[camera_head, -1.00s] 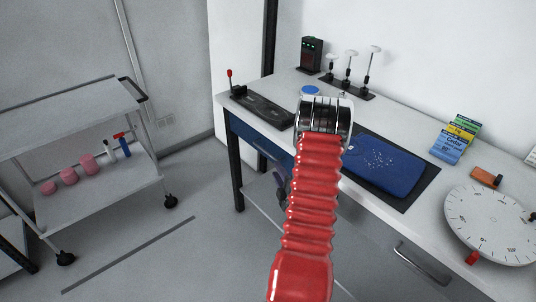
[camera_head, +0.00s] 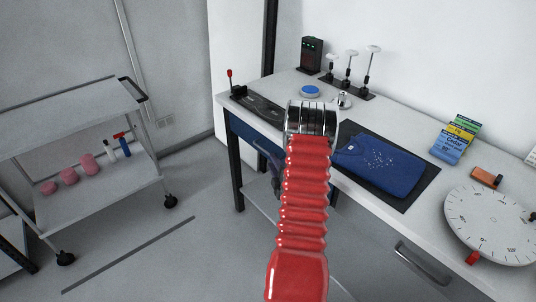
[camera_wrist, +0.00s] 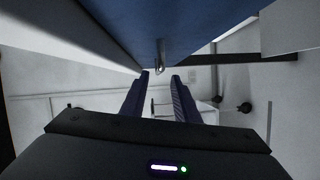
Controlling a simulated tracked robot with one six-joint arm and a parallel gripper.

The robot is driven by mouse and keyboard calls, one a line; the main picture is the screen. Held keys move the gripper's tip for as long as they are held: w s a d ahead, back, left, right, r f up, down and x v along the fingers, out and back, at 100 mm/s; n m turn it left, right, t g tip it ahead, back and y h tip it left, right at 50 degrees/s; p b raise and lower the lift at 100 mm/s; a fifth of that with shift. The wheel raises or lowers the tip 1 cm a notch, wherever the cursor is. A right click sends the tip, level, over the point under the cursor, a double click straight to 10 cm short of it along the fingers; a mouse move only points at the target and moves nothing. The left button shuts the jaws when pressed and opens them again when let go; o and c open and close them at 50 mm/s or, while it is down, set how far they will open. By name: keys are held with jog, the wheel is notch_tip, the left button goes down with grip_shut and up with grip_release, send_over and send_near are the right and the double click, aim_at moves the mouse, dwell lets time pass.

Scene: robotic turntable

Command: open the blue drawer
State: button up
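The blue drawer (camera_head: 245,130) is set under the left part of the white workbench, with its front partly hidden by my arm. It appears shut. In the wrist view its blue front (camera_wrist: 200,25) fills the top, and a small metal handle (camera_wrist: 160,55) hangs near the middle. My gripper (camera_wrist: 160,75) is open, with its two dark blue fingers apart and nothing between them. The handle appears just beyond the fingertips, in line with the gap. In the head view my gripper (camera_head: 272,165) shows partly, beside my red arm and close to the drawer front.
The workbench (camera_head: 300,85) carries a dark mat with a folded blue cloth (camera_head: 380,165), a round dial (camera_head: 492,225) and small boxes. A grey drawer with a handle (camera_head: 422,264) is at the right.

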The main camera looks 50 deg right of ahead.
aim_at(268, 153)
jog(key=x, duration=0.7)
jog(key=shift+w+d, duration=0.1)
jog(key=shift+w, duration=0.1)
grip_shut()
jog(key=shift+f, duration=0.1)
dwell(0.4)
